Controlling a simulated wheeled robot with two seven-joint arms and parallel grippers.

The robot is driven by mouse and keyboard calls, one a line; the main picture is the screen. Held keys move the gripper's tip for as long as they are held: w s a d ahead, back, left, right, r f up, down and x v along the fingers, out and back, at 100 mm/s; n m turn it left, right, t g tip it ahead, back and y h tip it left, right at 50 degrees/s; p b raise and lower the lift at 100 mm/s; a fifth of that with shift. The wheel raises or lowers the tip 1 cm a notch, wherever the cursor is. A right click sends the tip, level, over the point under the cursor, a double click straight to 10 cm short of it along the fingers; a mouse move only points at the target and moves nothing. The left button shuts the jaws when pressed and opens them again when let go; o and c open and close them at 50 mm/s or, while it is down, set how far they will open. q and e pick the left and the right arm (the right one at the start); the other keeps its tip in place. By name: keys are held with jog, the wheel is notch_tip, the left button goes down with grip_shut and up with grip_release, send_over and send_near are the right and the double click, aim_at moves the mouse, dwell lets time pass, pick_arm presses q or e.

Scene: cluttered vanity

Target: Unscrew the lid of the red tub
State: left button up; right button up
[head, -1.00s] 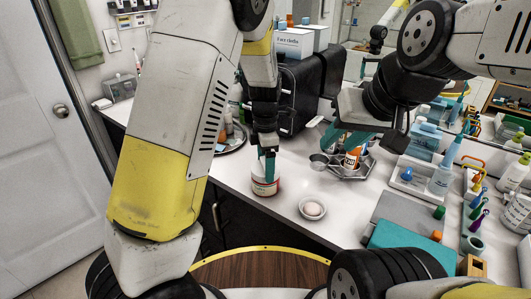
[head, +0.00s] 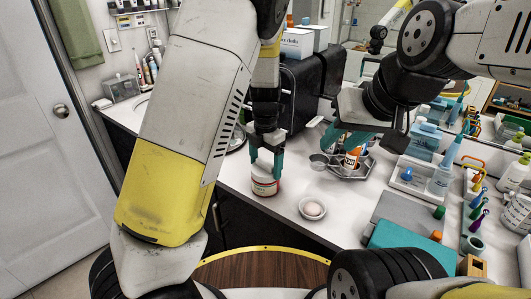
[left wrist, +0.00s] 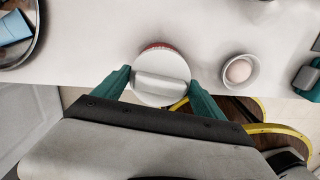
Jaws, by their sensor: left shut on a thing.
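The red tub (head: 265,188), with a white and red side, stands upright on the white counter near its front edge. My left gripper (head: 266,174) points straight down over it, its two teal fingers on opposite sides of the top. In the left wrist view the round white lid (left wrist: 160,78) has a raised bar across it and a little red shows at its far edge. The fingers are shut on the lid, which still sits on the tub. My right gripper (head: 344,140) has its teal fingers apart, above and left of an orange and white bottle (head: 352,158).
A small white dish (head: 312,208) with a pale round item stands right of the tub. The bottle stands in a metal tray (head: 362,171), with a metal cup beside it. A teal box (head: 405,240) and several bottles crowd the right. The counter's front edge is close to the tub.

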aim_at(265, 162)
pick_arm(q)
jog(key=n, duration=0.3)
jog(key=shift+s+f+n, duration=0.1)
jog(key=shift+f+n, duration=0.05)
jog(key=shift+n, duration=0.25)
jog(key=shift+r, duration=1.4)
jog(key=shift+r, duration=2)
jog(key=shift+f, duration=0.1)
